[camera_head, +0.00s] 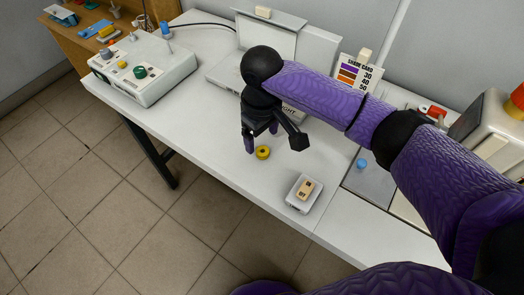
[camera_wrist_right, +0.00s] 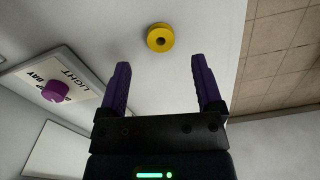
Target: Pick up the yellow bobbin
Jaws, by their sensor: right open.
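The yellow bobbin (camera_head: 262,152) lies on the white table near its front edge. In the right wrist view the bobbin (camera_wrist_right: 160,38) is a round yellow piece with a darker centre, beyond the fingertips and roughly midway between them. My right gripper (camera_head: 272,144) is open and empty, just above the table beside the bobbin. Its two purple-tipped fingers (camera_wrist_right: 162,75) stand apart in the wrist view, not touching the bobbin. My left gripper is not in view.
A white box with a brown switch (camera_head: 304,193) sits right of the bobbin. A control box with knobs (camera_head: 145,70) stands at the left. The table's front edge is close.

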